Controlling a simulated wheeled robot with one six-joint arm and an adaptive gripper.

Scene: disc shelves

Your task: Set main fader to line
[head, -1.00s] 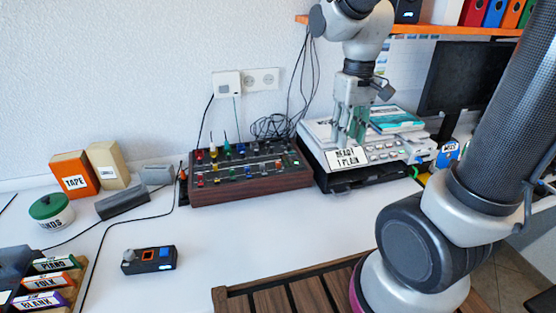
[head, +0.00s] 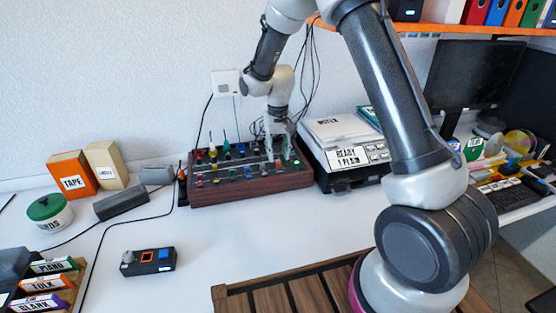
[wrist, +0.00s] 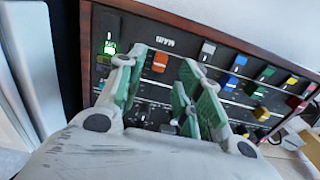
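The mixer (head: 250,182) is a black panel with wooden sides and several coloured caps. In the wrist view its panel shows the upside-down word MAIN (wrist: 162,39), with an orange fader cap (wrist: 160,62) close by. A pale line (wrist: 150,82) crosses the panel near the cap, partly hidden by my fingers. My gripper (head: 281,158) is over the right end of the mixer, pointing down. In the wrist view my gripper (wrist: 160,82) is open, its green-padded fingers apart on either side of the orange cap. I cannot tell whether they touch it.
A lit green button (wrist: 110,47) is near my left finger in the wrist view. A printer-like machine (head: 350,158) with papers stands right of the mixer. Cables hang behind. A small control box (head: 148,260) lies in front on the white desk, with clear room around it.

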